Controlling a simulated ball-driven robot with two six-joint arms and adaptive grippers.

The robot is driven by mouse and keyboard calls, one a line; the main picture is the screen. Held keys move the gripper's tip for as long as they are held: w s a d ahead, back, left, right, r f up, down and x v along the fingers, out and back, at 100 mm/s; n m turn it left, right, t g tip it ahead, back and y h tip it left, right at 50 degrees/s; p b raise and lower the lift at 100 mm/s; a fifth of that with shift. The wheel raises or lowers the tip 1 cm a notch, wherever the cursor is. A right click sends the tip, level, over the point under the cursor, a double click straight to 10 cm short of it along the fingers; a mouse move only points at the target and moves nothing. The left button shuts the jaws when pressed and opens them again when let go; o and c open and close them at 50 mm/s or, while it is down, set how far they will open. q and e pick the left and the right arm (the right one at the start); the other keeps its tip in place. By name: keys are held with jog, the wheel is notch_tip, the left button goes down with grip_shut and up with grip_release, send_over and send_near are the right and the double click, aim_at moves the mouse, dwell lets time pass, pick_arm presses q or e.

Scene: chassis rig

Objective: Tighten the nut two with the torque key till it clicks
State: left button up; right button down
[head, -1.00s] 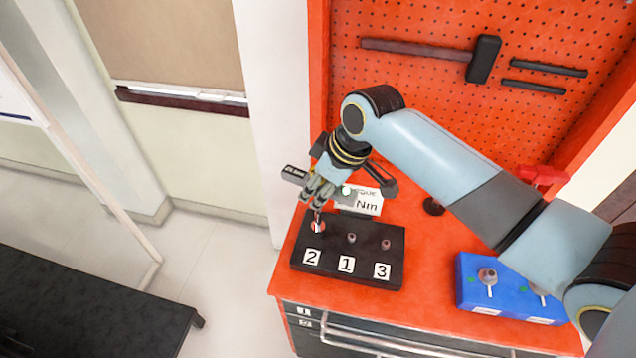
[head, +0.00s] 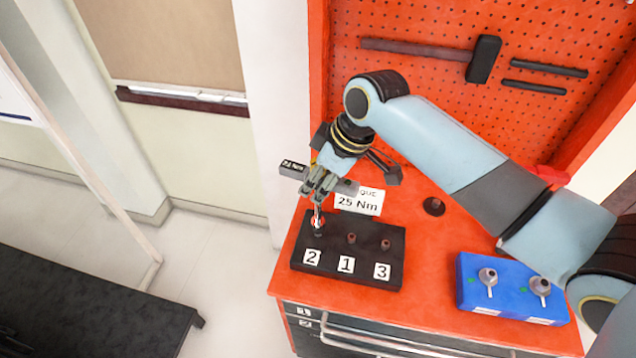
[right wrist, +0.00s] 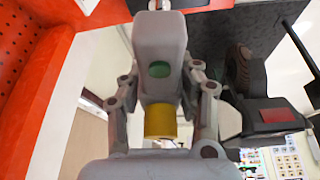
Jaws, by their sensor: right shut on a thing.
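The torque key (head: 346,187) has a grey crosswise body with a dark end marked with Nm lettering. My right gripper (head: 318,192) is shut on it, and its shaft points down over the position labelled 2 on the black block (head: 376,277). Nut two (head: 317,233) shows just below the key's tip; I cannot tell whether they touch. In the right wrist view the key (right wrist: 160,50) stands between the fingers, with a green dot and a yellow band. My left gripper is not in view.
Two more posts, by labels 1 (head: 351,239) and 3 (head: 386,244), stand on the block. A 25 Nm card (head: 358,201) stands behind. A blue holder (head: 480,300) with two metal-tipped pieces is at right, under my right arm. A pegboard (head: 420,90) rises behind.

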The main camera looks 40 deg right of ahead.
jog(key=shift+r, duration=1.55)
